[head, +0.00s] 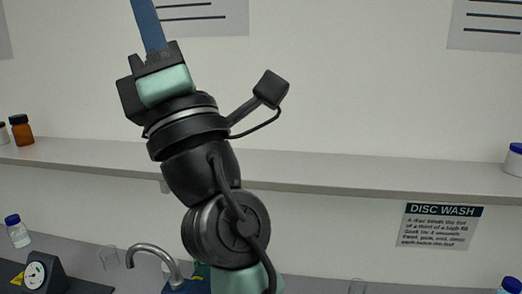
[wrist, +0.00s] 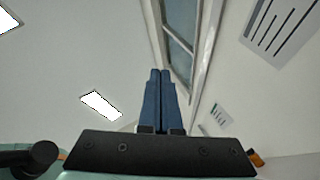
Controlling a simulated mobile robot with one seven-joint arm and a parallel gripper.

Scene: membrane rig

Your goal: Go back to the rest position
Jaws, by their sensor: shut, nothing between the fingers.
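My gripper (wrist: 160,73) points up, with its two blue fingers pressed together and nothing between them. In the head view, the blue fingers (head: 147,22) rise at the upper left in front of the wall, and their tips run out of the top of the picture. My arm stands upright below them, in front of the shelf. The gripper is above the shelf and touches nothing that I can see. The wrist view looks up at the ceiling and a wall.
A long grey shelf (head: 350,169) crosses behind my arm. A brown bottle (head: 21,131) stands on its left end, a blue-capped jar (head: 514,160) on its right. Below are a tap (head: 150,252), a gauge device (head: 38,274), a blue-capped bottle (head: 17,231) and a DISC WASH sign (head: 440,225).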

